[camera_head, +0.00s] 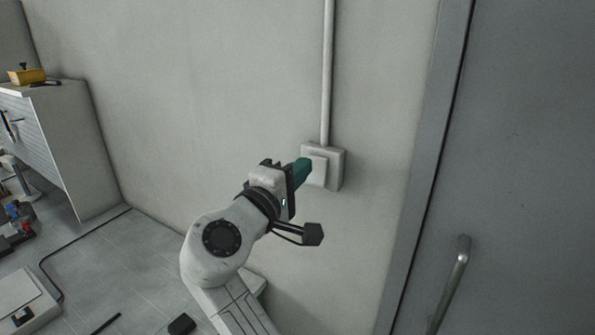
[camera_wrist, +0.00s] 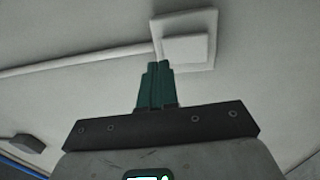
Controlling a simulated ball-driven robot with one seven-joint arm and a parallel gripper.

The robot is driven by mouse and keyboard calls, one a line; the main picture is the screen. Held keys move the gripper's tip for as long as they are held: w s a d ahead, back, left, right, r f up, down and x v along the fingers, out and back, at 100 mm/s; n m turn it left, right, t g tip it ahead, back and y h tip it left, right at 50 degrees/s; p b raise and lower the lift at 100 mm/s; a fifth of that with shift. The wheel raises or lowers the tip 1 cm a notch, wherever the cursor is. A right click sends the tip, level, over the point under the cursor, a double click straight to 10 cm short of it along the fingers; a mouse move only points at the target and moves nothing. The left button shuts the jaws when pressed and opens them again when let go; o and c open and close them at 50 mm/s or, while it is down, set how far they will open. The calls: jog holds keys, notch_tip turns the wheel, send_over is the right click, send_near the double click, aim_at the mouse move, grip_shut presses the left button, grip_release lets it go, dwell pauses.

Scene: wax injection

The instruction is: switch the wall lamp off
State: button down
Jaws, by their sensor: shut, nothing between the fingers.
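A white square wall switch (camera_head: 336,170) with a raised rocker plate sits on the wall at the lower end of a vertical conduit. It also shows at the top of the wrist view (camera_wrist: 187,46). My gripper (camera_head: 306,164) has green fingers that are shut and empty. In the head view the fingertips overlap the left part of the switch plate. In the wrist view the fingertips (camera_wrist: 158,64) lie beside the lower left edge of the switch. I cannot tell whether they touch it. The wall lamp itself is not clearly in view.
A grey door (camera_head: 520,150) with a metal handle (camera_head: 452,275) stands to the right. A white cabinet (camera_head: 80,150) with a yellow item (camera_head: 27,75) on top is at the left. The wall around the switch is clear apart from the conduit (camera_head: 328,75).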

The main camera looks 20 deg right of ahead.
jog(key=r+b+v, duration=0.2)
jog(key=v, duration=0.8)
jog(key=shift+s+a, duration=0.15)
jog(key=shift+a, duration=0.1)
jog(key=s+d+f+m+g+y, duration=0.1)
jog(key=s+d+f+g+y, duration=0.3)
jog(key=f, duration=0.6)
jog(key=s+d+f+m+t+y, duration=0.15)
jog(key=d+f, duration=0.35)
jog(key=f, duration=0.5)
jog(key=s+d+f+g+y, duration=0.25)
jog(key=d+f, duration=0.25)
jog(key=f, duration=0.5)
jog(key=s+f+m+g+y, duration=0.2)
jog(key=s+f, duration=0.6)
jog(key=s, duration=0.4)
jog(key=s+f+m+g+y, duration=0.3)
jog(key=s+f+y, duration=0.2)
jog(key=s+f, duration=0.3)
jog(key=s, duration=0.4)
jog(key=shift+s, duration=0.25)
jog(key=shift+d, duration=0.1)
